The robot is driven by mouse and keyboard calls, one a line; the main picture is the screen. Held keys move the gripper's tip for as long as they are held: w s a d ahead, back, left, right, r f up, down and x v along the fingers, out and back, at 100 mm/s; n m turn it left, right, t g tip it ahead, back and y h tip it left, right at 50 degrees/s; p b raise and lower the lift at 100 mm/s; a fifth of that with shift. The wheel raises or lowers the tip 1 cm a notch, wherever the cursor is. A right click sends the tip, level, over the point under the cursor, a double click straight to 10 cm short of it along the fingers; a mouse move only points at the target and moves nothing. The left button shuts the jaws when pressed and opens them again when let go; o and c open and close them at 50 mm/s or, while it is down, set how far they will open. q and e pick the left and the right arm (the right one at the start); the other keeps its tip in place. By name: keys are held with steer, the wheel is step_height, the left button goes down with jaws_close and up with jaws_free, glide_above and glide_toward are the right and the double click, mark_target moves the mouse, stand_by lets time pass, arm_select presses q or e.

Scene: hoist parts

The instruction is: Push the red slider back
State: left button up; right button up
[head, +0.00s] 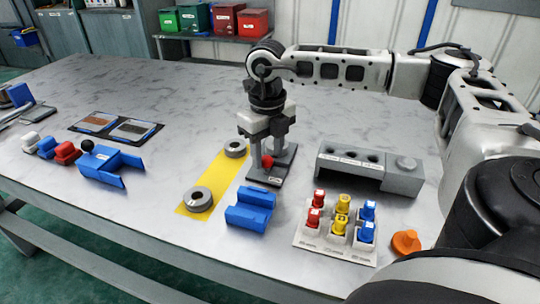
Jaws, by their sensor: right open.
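The red slider knob (267,162) is a small round red piece on a dark grey plate (284,168) near the middle of the table. My right gripper (265,150) points down right over this plate. Its jaws are open, with the fingers close around or beside the red knob. I cannot tell whether they touch it. The fingers hide part of the plate and of the knob's surroundings. My left gripper is not in view.
A yellow mat (213,182) with two grey discs lies left of the plate. A blue block (250,210) stands in front. A grey holder (350,165) and a panel of coloured switches (335,243) are to the right. An orange piece (406,243) lies near my arm.

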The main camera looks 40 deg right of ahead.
steer(key=shift+a+r+p, duration=0.15)
steer(key=shift+r+p, duration=1.6)
steer(key=shift+r, duration=0.75)
